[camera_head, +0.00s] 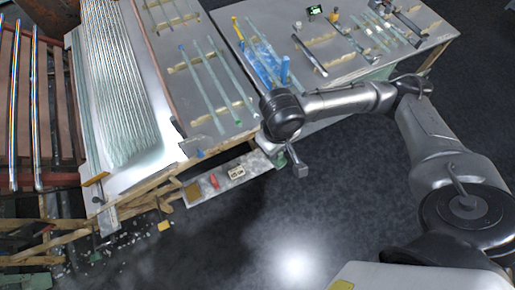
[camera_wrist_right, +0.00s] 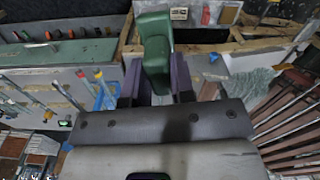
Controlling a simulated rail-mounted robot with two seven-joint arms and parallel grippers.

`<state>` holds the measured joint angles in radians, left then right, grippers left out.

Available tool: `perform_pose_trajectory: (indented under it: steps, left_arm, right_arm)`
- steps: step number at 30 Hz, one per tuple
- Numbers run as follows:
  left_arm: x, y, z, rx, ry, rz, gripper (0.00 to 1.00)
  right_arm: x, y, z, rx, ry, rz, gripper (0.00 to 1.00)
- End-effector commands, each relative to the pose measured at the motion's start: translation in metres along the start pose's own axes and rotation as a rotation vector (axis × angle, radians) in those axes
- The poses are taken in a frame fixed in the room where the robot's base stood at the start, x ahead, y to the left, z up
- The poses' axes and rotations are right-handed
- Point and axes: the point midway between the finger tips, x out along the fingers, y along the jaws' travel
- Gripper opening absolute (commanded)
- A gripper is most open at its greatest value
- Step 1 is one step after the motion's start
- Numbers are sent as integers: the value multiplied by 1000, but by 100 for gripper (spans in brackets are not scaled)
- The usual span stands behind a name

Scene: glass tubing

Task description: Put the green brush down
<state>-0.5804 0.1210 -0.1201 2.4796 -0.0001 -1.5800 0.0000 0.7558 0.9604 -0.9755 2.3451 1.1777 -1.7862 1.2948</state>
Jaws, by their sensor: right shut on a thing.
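The green brush (camera_wrist_right: 155,45) shows in the right wrist view, its handle rising between my two dark purple fingers. My right gripper (camera_wrist_right: 157,84) is shut on it. In the head view, my right gripper (camera_head: 288,157) hangs just off the front edge of the work table, near the right end of a narrow low board (camera_head: 205,189). Only a small green patch of the brush (camera_head: 281,160) shows there; my wrist hides most of it. I cannot tell whether the brush touches anything below. My left gripper is in neither view.
The low board bears a red item (camera_head: 214,181), a white item (camera_head: 237,173) and a brown block (camera_head: 193,191). The dark floor (camera_head: 300,225) in front is clear.

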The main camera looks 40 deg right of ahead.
Motion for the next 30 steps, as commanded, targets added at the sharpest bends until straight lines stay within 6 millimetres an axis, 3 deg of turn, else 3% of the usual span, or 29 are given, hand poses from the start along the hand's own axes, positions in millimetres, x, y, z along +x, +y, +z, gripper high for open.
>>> perform_pose_trajectory:
  steps: [1,3,18,30]
  left_arm:
    - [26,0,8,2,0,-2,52]
    - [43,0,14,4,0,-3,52]
    - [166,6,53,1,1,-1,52]
    - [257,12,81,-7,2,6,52]
  right_arm:
    - [32,4,3,10,-2,1,4]
    - [55,10,5,24,-2,3,4]
    - [218,54,19,149,-3,3,4]
    - [339,98,14,304,0,3,4]
